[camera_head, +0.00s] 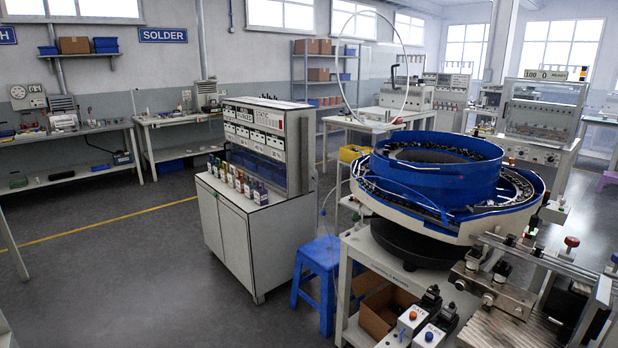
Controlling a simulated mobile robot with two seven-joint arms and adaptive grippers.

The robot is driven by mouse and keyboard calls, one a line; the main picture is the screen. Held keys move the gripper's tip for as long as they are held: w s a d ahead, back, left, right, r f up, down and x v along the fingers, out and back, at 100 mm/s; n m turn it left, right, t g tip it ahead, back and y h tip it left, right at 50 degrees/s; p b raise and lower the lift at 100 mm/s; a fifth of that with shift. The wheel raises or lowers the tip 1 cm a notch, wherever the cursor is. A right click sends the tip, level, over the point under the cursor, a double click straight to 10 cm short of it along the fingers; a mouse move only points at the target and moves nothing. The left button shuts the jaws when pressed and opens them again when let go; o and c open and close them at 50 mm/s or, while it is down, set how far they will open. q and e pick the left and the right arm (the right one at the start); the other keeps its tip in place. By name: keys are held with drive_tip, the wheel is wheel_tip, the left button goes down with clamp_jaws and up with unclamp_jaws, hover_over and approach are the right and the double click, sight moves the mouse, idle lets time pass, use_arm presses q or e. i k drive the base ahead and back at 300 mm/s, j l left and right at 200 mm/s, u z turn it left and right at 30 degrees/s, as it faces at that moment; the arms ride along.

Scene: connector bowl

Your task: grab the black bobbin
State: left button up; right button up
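I cannot pick out a black bobbin with certainty. A small dark upright piece (502,270) stands on the metal fixture at the lower right, but it is too small to tell what it is. Neither of my grippers shows in the head view.
A blue vibratory bowl feeder (432,181) stands on a bench at the right. Below it are a control box with buttons (411,318) and a cardboard box (384,310). A blue stool (319,265) stands beside a white cabinet (232,238). The floor at left is clear.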

sight(503, 265)
drive_tip(key=u, duration=0.3)
drive_tip(key=i+u, duration=0.35)
drive_tip(key=i, duration=1.9)
drive_tip(key=i+j+z, duration=0.15)
drive_tip(key=i, duration=0.5)
drive_tip(key=i+j+z, duration=0.2)
drive_tip(key=i, duration=0.45)
drive_tip(key=z, duration=3.2)
